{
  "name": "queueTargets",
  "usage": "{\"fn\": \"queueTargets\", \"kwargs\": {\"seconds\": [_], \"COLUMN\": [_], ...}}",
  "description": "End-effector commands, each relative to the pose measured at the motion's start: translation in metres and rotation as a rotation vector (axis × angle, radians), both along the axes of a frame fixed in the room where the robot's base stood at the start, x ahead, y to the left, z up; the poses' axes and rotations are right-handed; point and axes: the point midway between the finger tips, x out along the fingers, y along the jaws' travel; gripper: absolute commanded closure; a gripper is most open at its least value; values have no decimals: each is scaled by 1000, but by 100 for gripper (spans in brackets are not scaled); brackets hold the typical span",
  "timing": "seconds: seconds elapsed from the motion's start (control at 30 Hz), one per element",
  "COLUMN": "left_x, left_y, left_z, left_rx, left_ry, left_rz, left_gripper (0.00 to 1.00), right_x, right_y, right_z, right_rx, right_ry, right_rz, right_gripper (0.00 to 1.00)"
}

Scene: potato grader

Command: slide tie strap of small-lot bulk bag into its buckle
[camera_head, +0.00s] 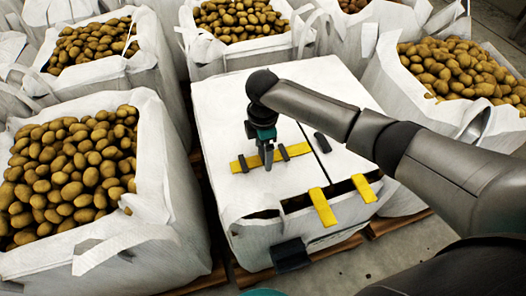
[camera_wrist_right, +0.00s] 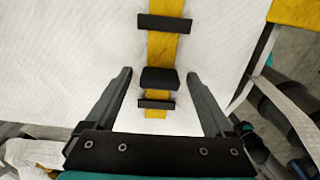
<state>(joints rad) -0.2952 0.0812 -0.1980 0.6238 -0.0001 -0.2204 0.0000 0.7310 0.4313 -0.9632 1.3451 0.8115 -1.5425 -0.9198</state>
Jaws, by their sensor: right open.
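The small-lot bulk bag (camera_head: 226,110) is white, with its top flaps lying nearly flat. A yellow tie strap (camera_head: 258,160) with dark crosspieces lies on its top; the strap also shows in the right wrist view (camera_wrist_right: 160,45). A black block, perhaps the buckle (camera_wrist_right: 160,78), sits across the strap between two thin dark bars. My right gripper (camera_head: 266,160) points down over this strap. In the right wrist view the right gripper (camera_wrist_right: 159,73) is open, its fingers apart on either side of the strap and block, with nothing gripped. My left gripper is not in view.
Two more yellow straps (camera_head: 322,207) (camera_head: 364,189) lie over the bag's front edge. A separate dark piece (camera_head: 322,143) lies by the flap seam. Open potato bags (camera_head: 158,160) (camera_head: 398,95) crowd both sides and the back. Bare floor (camera_head: 395,255) shows at front right.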

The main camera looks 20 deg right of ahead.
Motion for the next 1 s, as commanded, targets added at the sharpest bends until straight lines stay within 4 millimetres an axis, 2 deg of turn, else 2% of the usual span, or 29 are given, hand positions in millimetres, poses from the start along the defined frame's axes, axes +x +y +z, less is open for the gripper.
{"fn": "queueTargets", "kwargs": {"seconds": [0.27,1.0], "left_x": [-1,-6], "left_y": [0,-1], "left_z": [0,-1], "left_rx": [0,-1], "left_ry": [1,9], "left_rz": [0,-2], "left_gripper": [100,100], "right_x": [0,0], "right_y": [0,0], "right_z": [-2,-1], "right_rx": [1,0], "right_ry": [0,0], "right_rz": [0,-1], "right_gripper": [12,95]}}
